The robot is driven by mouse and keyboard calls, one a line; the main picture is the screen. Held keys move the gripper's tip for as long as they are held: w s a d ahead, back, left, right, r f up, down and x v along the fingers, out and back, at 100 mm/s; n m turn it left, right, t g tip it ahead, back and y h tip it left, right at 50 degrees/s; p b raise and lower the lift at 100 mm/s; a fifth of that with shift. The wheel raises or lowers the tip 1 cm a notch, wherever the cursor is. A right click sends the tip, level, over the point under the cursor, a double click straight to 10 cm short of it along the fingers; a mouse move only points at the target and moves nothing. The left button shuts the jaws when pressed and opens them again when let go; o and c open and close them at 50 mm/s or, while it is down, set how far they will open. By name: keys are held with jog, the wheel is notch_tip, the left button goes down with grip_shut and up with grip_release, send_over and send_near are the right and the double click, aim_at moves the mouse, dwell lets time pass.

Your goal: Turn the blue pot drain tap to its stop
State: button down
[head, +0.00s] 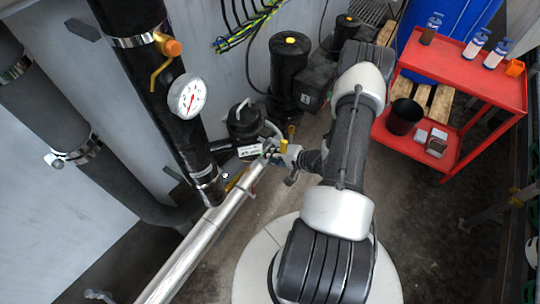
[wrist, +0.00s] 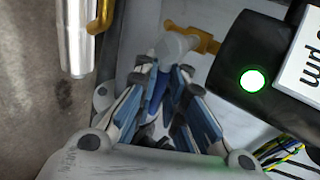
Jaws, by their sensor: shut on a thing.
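My gripper (wrist: 160,95) shows in the wrist view with its blue-and-grey fingers drawn close together. A dark blue piece (wrist: 159,88) sits between them, which looks like the lever of the blue pot drain tap; the fingers hide much of it. Just beyond the fingertips is a pale grey fitting (wrist: 176,47) with a yellow bracket (wrist: 205,41). In the head view my gripper (head: 274,149) is beside the black lidded pot (head: 244,122), at the top end of the shiny pipe. The tap is too small to make out there.
A black housing (wrist: 235,55) with a lit green lamp is close right of my gripper. A shiny pipe (head: 200,242) runs below it. A dark pipe with a gauge (head: 187,97) stands left. A red cart (head: 470,75) with bottles is at right.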

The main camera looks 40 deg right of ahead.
jog(key=c, duration=1.7)
grip_release()
jog(key=shift+o, duration=0.2)
jog(key=v, duration=1.2)
jog(key=shift+w+d+r, duration=0.1)
